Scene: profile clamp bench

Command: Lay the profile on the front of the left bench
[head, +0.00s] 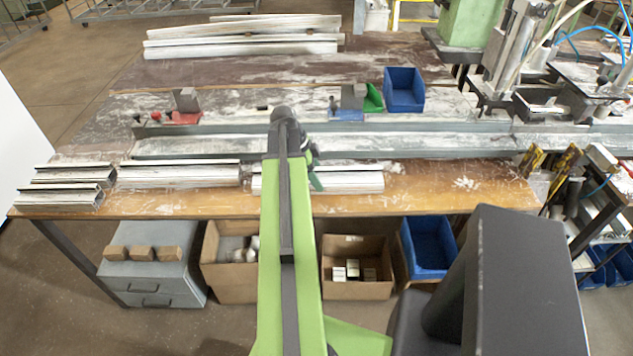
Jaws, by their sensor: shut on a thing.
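A pale silver profile (350,183) lies lengthwise along the front of the wooden bench (450,190), just right of my arm. My gripper (316,183) is at this profile and shut on it; my arm hides part of the profile and most of the jaws. I cannot tell whether the profile rests on the bench top or is held just above it. Another silver profile (180,176) lies to its left along the same front strip, with a small gap between them.
Behind runs a long metal rail (420,146) with a red clamp (182,118). A blue bin (404,90) and long profiles (240,47) stand further back. The front strip right of the held profile is bare.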

